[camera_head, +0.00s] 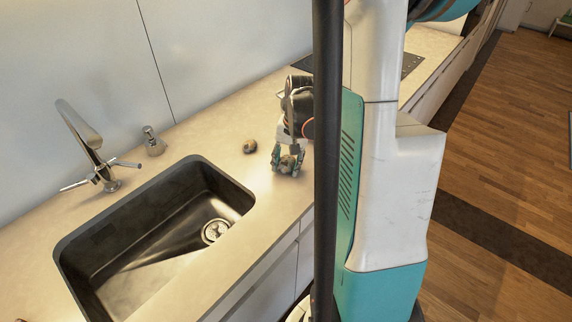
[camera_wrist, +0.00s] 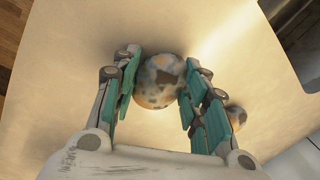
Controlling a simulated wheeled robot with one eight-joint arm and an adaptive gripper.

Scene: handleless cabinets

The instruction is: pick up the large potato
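A roundish, mottled brown-and-grey potato (camera_wrist: 160,82) lies between the two teal-padded fingers of my gripper (camera_wrist: 161,75). In the head view my gripper (camera_head: 288,158) points down at the countertop, with this potato low between its fingers. The fingers stand close on both sides of it; whether both pads press on it I cannot tell. A second potato (camera_head: 249,146) lies on the counter to the left of my gripper. It also shows in the wrist view (camera_wrist: 236,117), partly hidden behind the right finger. The frames do not clearly show which potato is larger.
The beige countertop (camera_head: 235,165) is clear around the potatoes. A dark sink (camera_head: 150,235) lies to the left, with a faucet (camera_head: 92,150) and soap dispenser (camera_head: 153,142) behind it. A wall stands behind the counter. My own body hides part of the counter.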

